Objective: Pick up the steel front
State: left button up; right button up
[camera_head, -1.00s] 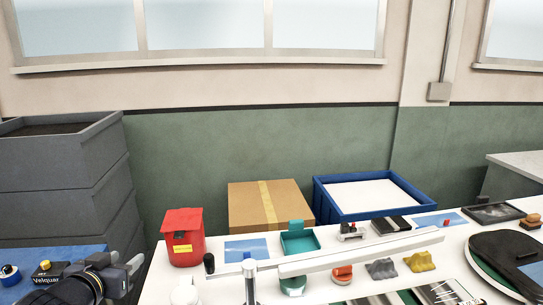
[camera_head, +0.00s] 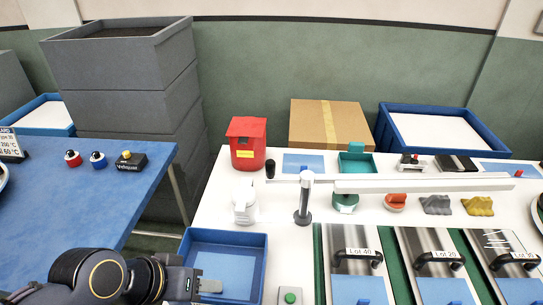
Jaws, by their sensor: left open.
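Three steel fronts with black bar handles stand in a row at the lower right: one labelled Lot 40 (camera_head: 345,240), one labelled Lot 20 (camera_head: 414,240), and one at the right (camera_head: 487,243) with white marks and a label I cannot read surely. Their lower parts carry light blue areas. My left gripper (camera_head: 212,285) is at the lower left, over the blue tray, open and empty, pointing right. It is well to the left of the fronts and apart from them. My right gripper is not in view.
A blue tray (camera_head: 225,238) and a green button box (camera_head: 290,296) lie between my gripper and the fronts. A white rail (camera_head: 420,185) and a grey post (camera_head: 304,205) stand behind. A red bin (camera_head: 247,140) is farther back. A blue table (camera_head: 60,210) is at left.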

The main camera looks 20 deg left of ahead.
aim_at(497, 253)
jog(key=k+j+u, duration=0.15)
jog(key=j+u, duration=0.15)
jog(key=z, duration=1.35)
